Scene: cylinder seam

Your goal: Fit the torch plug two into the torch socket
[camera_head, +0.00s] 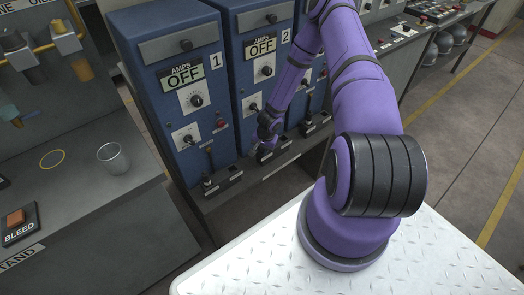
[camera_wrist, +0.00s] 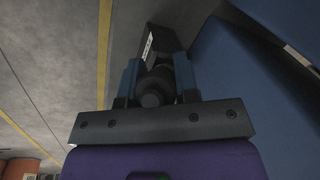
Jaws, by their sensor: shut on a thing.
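My gripper (camera_wrist: 157,68) is shut on a dark, rounded plug (camera_wrist: 152,92), which I take to be torch plug two; its two blue fingers stand on either side of it. Just beyond the fingers in the wrist view is a black block with a white label (camera_wrist: 147,46), which looks like the torch socket. In the head view my gripper (camera_head: 267,136) is low in front of the blue cabinet marked 2 (camera_head: 259,70), right above a black socket block (camera_head: 266,156) at its foot. The plug's tip is hidden, so I cannot tell whether it is inside the socket.
Cabinet 1 (camera_head: 172,90) stands at left, with a dark upright plug (camera_head: 209,158) at its black block (camera_head: 222,181). A third blue cabinet is partly behind my arm. A grey bench with a clear cup (camera_head: 113,158) is at far left. Open floor (camera_head: 460,150) lies right.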

